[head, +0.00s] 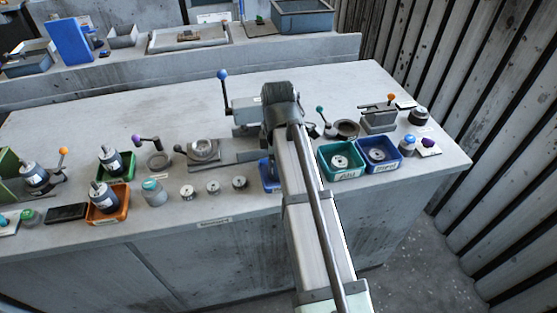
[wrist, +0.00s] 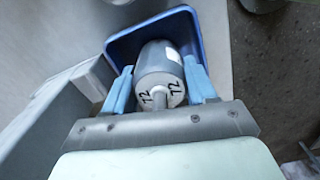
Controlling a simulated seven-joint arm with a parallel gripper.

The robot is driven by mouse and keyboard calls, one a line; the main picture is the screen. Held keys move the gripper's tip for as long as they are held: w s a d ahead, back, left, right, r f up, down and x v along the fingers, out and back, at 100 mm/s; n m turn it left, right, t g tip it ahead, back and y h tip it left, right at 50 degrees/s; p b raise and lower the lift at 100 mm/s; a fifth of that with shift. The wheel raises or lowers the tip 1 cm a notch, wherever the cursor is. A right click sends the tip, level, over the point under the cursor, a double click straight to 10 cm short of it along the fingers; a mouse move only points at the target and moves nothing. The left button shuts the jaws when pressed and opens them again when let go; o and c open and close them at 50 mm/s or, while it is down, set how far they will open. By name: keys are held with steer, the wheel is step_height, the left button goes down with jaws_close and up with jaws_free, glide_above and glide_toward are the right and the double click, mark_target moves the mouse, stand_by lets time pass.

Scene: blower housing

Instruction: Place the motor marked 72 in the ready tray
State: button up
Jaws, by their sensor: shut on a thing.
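The motor marked 72 (wrist: 160,70) is a grey cylinder with a shaft, a white label and the number 72 on its end face. It shows in the wrist view only. My gripper (wrist: 162,88) is shut on it, with a light blue finger on each side. A blue tray (wrist: 120,47) lies right behind the motor in the wrist view. I cannot tell whether the motor touches its floor. In the head view a blue tray (head: 264,183) shows partly at the bench's front edge, mostly hidden by my arm. I cannot read a ready mark on it.
A green tray (head: 325,175) and a dark blue tray (head: 363,168), each with a round part, stand right of my arm. Left are motors in an orange tray (head: 94,219) and a green tray (head: 127,178). Several small round parts and a fixture (head: 204,151) lie between.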

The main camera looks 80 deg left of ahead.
steer(key=shift+f, duration=0.15)
steer(key=o, duration=1.4)
steer(key=shift+o, duration=0.2)
step_height(320, 180, up, 12)
steer(key=shift+r, duration=0.2)
steer(key=shift+w, duration=0.1)
